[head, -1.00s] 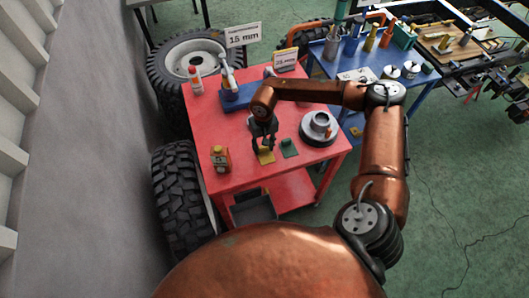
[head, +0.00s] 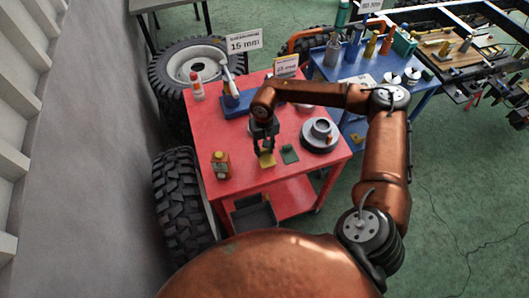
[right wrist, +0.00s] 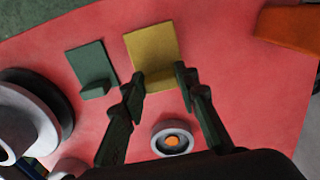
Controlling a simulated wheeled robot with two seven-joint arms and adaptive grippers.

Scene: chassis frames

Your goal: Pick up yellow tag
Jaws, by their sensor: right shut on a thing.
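The yellow tag (head: 267,160) is a flat square plate with a raised tab, near the front of the red cart top (head: 240,180). It also shows in the right wrist view (right wrist: 153,45). My right gripper (head: 265,151) points down over it. In the right wrist view its fingers (right wrist: 160,82) stand on either side of the tab, shut on it. The tag looks to be at the cart surface; I cannot tell whether it is lifted. My left gripper is not in view.
A green tag (head: 290,154) lies just right of the yellow one. A grey round flanged part (head: 320,136) is farther right. An orange-brown bottle (head: 221,165) stands at the left. A blue tray (head: 236,104) and sign (head: 245,41) are behind. A blue table (head: 405,100) stands beyond.

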